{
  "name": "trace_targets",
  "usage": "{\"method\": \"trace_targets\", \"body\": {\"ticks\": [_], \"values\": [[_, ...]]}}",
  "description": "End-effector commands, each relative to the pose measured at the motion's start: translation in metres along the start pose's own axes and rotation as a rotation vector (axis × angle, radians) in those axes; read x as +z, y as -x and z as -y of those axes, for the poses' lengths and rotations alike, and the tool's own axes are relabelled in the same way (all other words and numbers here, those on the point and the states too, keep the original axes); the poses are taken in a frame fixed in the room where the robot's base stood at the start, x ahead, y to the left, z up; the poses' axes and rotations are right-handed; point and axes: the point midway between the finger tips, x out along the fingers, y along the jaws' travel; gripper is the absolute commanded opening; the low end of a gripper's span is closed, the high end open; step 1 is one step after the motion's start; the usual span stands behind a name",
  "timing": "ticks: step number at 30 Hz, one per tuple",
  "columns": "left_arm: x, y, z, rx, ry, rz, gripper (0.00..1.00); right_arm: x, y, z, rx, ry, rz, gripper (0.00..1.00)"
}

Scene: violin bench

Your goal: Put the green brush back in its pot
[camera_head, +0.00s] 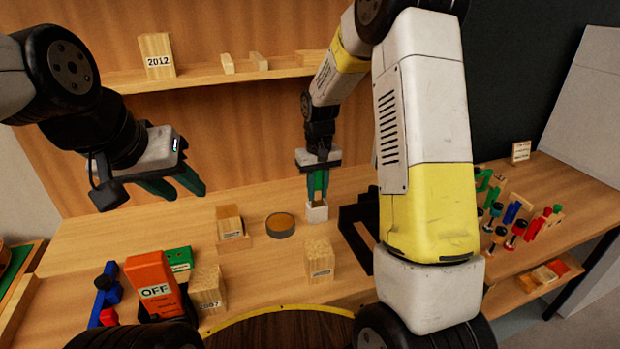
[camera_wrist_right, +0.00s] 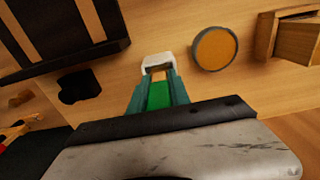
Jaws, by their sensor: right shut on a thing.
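The green brush (camera_wrist_right: 158,96) is between the teal fingers of my right gripper (camera_head: 318,188), which is shut on it. It points down toward a small white pot (camera_head: 317,213) on the bench. The pot also shows in the right wrist view (camera_wrist_right: 157,61), just beyond the fingertips. The brush's lower end is at the pot's mouth; I cannot tell how far inside it is. My left gripper (camera_head: 186,193) is open and empty, raised above the left part of the bench.
A round tin (camera_head: 280,224) and a wooden block (camera_head: 319,260) stand near the pot. A black stand (camera_head: 357,235) is close on its right. An orange OFF box (camera_head: 155,285) is at front left. Colourful tools (camera_head: 512,228) stand at the right. The bench's back left is clear.

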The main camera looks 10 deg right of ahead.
Motion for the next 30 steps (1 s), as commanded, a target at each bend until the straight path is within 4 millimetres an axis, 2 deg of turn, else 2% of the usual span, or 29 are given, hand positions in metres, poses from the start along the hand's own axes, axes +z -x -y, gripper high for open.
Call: {"method": "trace_targets", "body": {"ticks": [15, 16, 19, 20, 30], "values": [[0.0, 0.0, 0.0, 0.0, 0.0, 0.0, 0.36, 0.001, -0.015, 0.0, 0.0, 0.0, 0.001, 0.0], [0.0, 0.0, 0.0, 0.0, 0.0, 0.0, 0.36, 0.001, -0.015, 0.0, 0.0, 0.0, 0.001, 0.25], [0.0, 0.0, 0.0, 0.0, 0.0, 0.0, 0.36, 0.001, -0.015, 0.0, 0.0, 0.0, 0.0, 0.45], [0.0, 0.0, 0.0, 0.0, 0.0, 0.0, 0.36, 0.001, -0.015, 0.0, 0.0, 0.0, 0.0, 0.49], [0.0, 0.0, 0.0, 0.0, 0.0, 0.0, 0.36, 0.0, -0.011, 0.0, 0.0, 0.0, 0.0, 0.49]]}}
